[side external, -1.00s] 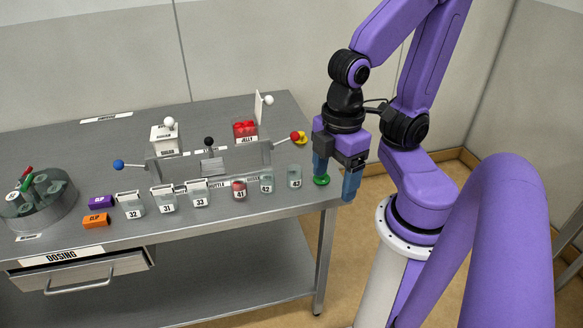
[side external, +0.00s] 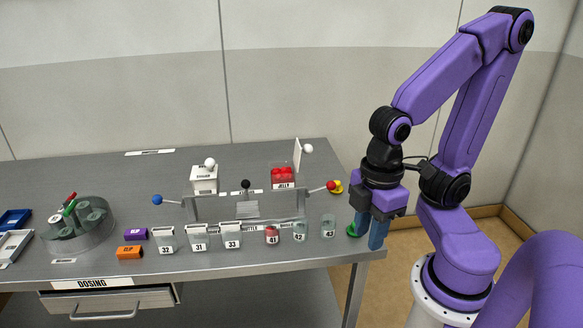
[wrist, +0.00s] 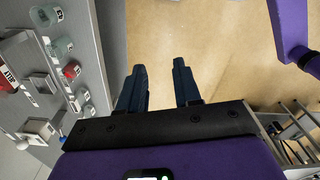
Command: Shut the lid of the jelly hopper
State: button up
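The jelly hopper (side external: 283,184) is a small white box labelled JELLY with red contents showing at its top. It stands towards the back right of the steel table. Its white lid (side external: 297,156) stands upright, open, with a white knob (side external: 308,149) on its right side. My gripper (side external: 367,236) is at the table's front right corner, well to the right of and in front of the hopper. In the wrist view my gripper (wrist: 160,75) has its two blue fingers apart with nothing between them.
A sugar hopper (side external: 204,184) with a closed lid stands left of the jelly hopper. A metal frame (side external: 245,205) with red, blue and black-knobbed levers stands in front. Several labelled cups, including cup 42 (side external: 299,232), line the front. A green object (side external: 353,231) is beside my left finger.

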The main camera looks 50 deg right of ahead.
jog(key=shift+w+r+m, duration=0.15)
jog(key=shift+w+m, duration=0.15)
jog(key=shift+w, duration=0.25)
grip_shut()
jog(key=w+d+r+m+y, duration=0.2)
jog(key=w+d+m, duration=0.25)
jog(key=w, duration=0.35)
jog(key=w+d+r+m+y, duration=0.15)
jog(key=w+d+m, duration=0.3)
jog(key=w, duration=0.45)
jog(key=w+d+r+m+t, duration=0.2)
jog(key=d+r+m+t, duration=0.1)
jog(key=d, duration=0.9)
jog(key=w+d+r+m+t, duration=0.2)
jog(key=d, duration=1.1)
jog(key=w+a+f, duration=0.5)
jog(key=a+f, duration=0.2)
jog(key=f, duration=0.2)
jog(key=shift+w, duration=0.2)
